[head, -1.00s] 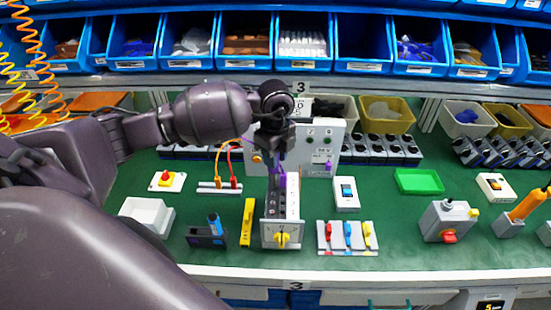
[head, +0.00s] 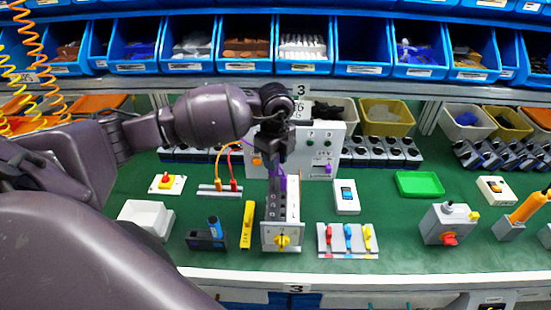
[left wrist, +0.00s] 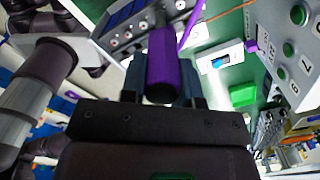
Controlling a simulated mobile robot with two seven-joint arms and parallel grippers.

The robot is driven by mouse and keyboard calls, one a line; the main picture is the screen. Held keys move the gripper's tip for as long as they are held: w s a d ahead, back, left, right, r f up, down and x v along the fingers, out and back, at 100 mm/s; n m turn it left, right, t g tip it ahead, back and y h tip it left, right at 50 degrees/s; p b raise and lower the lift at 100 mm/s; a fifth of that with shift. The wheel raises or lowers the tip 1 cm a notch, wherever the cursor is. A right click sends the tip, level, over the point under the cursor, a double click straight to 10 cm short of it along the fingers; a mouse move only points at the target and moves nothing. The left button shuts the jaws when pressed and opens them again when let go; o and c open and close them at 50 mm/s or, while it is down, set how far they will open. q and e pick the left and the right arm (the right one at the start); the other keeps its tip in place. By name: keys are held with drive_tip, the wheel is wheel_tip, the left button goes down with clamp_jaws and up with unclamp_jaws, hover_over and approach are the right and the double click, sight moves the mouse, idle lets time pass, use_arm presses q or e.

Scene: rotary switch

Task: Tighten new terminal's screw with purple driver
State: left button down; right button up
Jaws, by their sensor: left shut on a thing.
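My left gripper (head: 276,165) is shut on the purple driver (head: 281,182), which points down over the rotary switch. In the left wrist view the driver's purple handle (left wrist: 160,68) sits between the dark fingers. The rotary switch (head: 283,240) stands on the green mat, its yellow knob facing front and its long body running back. A row of terminal screws (left wrist: 122,38) shows beside the driver in the wrist view. A purple wire (left wrist: 190,25) runs close to the driver. The driver's tip is hidden, so I cannot tell whether it touches a screw. My right gripper is out of view.
A grey control panel (head: 325,145) stands just behind the switch. A yellow tool (head: 247,225) and a rack with red, blue and yellow levers (head: 347,240) flank the switch. A green tray (head: 419,184) lies to the right, with bare mat around it.

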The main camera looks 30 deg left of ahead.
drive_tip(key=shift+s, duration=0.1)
use_arm(q)
drive_tip(key=shift+f+m+b, duration=0.1)
drive_tip(key=shift+m+b, duration=0.25)
drive_tip(key=shift+m, duration=0.25)
drive_tip(key=m+b, duration=0.1)
drive_tip(key=m, duration=0.2)
drive_tip(key=shift+s+f, duration=0.1)
drive_tip(key=m+b, duration=0.1)
drive_tip(key=m, duration=0.2)
drive_tip(key=shift+s+a, duration=0.1)
drive_tip(key=shift+m+b, duration=0.3)
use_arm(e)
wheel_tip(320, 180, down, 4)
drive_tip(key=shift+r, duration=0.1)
use_arm(q)
drive_tip(key=shift+m, duration=0.3)
